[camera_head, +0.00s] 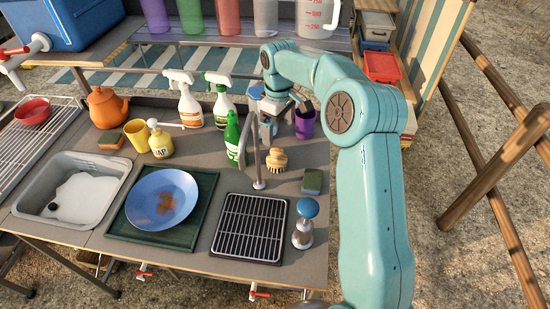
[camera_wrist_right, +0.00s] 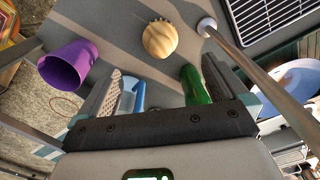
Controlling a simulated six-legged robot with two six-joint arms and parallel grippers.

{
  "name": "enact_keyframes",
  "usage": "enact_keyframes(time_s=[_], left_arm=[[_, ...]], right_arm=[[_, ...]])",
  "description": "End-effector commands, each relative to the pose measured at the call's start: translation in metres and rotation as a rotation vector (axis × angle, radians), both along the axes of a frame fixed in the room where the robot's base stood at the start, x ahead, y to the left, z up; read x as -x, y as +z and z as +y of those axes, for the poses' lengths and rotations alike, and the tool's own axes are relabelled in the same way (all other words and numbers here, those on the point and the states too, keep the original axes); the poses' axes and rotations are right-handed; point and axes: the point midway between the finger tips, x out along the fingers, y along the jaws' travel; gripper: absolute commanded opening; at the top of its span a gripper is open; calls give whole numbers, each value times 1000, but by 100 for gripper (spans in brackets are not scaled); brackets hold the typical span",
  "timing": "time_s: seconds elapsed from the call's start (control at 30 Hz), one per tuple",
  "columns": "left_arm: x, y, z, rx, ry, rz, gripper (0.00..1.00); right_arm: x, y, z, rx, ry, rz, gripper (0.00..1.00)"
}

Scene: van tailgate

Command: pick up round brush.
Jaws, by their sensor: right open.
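The round brush (camera_head: 276,160), with a pale wooden knob and bristles, stands on the grey counter right of the tap in the head view. In the right wrist view its knob (camera_wrist_right: 160,39) shows at top centre, beyond the fingers. My right gripper (camera_head: 268,125) is behind the brush, near the green bottle. In the right wrist view my right gripper (camera_wrist_right: 162,85) has its fingers spread, apart from the brush. My left gripper is out of view.
The metal tap (camera_head: 259,165) and green bottle (camera_head: 232,136) stand left of the brush. A purple cup (camera_head: 305,122) is behind it, a sponge (camera_head: 312,181) at front right. A drain rack (camera_head: 250,226) and soap dispenser brush (camera_head: 304,225) are nearer the front edge.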

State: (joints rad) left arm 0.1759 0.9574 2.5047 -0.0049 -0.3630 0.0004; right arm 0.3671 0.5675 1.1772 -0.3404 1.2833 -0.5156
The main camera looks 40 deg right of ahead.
Motion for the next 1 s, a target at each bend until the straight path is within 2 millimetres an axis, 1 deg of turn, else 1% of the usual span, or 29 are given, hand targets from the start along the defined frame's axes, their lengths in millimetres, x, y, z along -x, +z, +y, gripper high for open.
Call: enact_keyframes(time_s=[0.03, 0.1, 0.2, 0.3, 0.4, 0.47, 0.53, 0.67, 0.73, 0.8, 0.9, 1.0], left_arm=[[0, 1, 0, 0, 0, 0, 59], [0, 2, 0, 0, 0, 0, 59], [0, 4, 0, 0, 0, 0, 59], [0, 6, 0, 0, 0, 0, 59], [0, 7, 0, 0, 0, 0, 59], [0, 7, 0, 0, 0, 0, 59], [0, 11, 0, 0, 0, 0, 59], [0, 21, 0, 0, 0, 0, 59], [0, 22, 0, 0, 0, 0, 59], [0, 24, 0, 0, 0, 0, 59], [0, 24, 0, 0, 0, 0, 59], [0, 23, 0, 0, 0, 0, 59]], right_arm=[[1, -14, 0, -2, 0, 6, 100], [1, -31, 0, -2, -1, 6, 100], [0, -52, 0, -2, -1, 5, 100], [-1, -68, -1, -1, -2, 2, 100], [-2, -78, 0, -1, -1, 1, 100], [-3, -81, 0, 0, -1, 0, 100], [-3, -87, 0, -1, 0, 2, 100], [-5, -107, 0, -2, -1, 6, 100], [-5, -119, 1, -2, -1, 5, 100], [-6, -127, 0, -1, -2, 1, 100], [-6, -133, 0, -1, -1, 1, 100], [-6, -133, 0, 0, -1, 0, 100]])
